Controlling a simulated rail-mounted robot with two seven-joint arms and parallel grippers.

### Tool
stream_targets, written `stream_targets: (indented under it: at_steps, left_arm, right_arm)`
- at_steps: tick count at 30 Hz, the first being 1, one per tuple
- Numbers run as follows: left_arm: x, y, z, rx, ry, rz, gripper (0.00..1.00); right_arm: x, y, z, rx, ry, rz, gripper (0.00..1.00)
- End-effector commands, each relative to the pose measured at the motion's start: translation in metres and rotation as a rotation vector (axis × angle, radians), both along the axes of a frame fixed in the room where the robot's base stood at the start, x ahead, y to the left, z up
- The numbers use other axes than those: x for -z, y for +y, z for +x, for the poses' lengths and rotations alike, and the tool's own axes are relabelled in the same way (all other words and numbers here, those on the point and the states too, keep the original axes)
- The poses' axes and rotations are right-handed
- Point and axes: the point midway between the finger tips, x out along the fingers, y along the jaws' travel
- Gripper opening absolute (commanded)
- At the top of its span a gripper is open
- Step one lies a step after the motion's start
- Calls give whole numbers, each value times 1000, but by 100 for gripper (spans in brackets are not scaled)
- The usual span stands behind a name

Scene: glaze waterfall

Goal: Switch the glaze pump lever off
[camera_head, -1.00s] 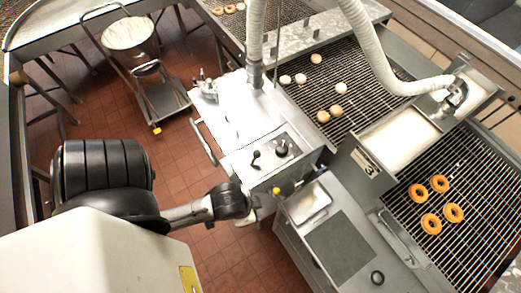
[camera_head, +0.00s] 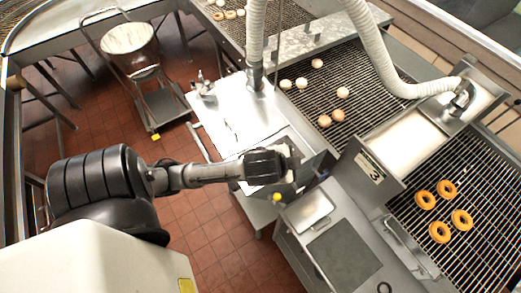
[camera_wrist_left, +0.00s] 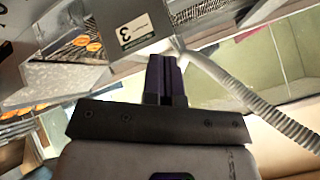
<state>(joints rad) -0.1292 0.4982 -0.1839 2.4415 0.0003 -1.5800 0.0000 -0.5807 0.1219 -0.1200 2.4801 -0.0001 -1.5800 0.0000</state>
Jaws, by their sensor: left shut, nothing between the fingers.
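My left gripper (camera_head: 290,157) reaches in from the left, over the front end of the white-topped steel glaze unit (camera_head: 240,118). The wrist and gripper cover the control panel there, so the pump lever is hidden in the head view and I cannot tell its position or whether I touch it. In the left wrist view the dark fingers (camera_wrist_left: 165,78) are together with nothing between them. The lever does not show clearly in that view. My right gripper is not in view.
A panel marked 3 (camera_head: 368,166) stands upright right of my gripper; it also shows in the wrist view (camera_wrist_left: 138,28). Ring doughnuts (camera_head: 439,231) lie on the right wire conveyor. A pale hose (camera_head: 385,60) hangs behind. A cart with a pot (camera_head: 130,40) stands at left.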

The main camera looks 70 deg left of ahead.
Motion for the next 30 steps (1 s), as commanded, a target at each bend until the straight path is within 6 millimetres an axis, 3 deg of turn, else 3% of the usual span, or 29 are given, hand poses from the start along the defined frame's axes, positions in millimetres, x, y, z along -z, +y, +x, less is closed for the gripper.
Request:
stream_targets:
  at_steps: [1,6,14,18,21,25,30]
  left_arm:
    - [-3,15,16,14,-22,66,0]
    - [-11,56,55,59,-1,206,0]
    - [-9,143,84,64,220,290,0]
    - [-6,196,76,55,410,256,0]
    - [-2,225,62,60,545,189,0]
    - [6,249,38,89,706,57,0]
    - [18,252,13,185,850,-185,0]
  right_arm:
    - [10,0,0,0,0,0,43]
    - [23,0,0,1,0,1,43]
    - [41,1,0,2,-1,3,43]
    - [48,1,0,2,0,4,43]
    - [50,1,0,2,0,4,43]
    - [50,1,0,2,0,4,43]
    - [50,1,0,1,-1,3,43]
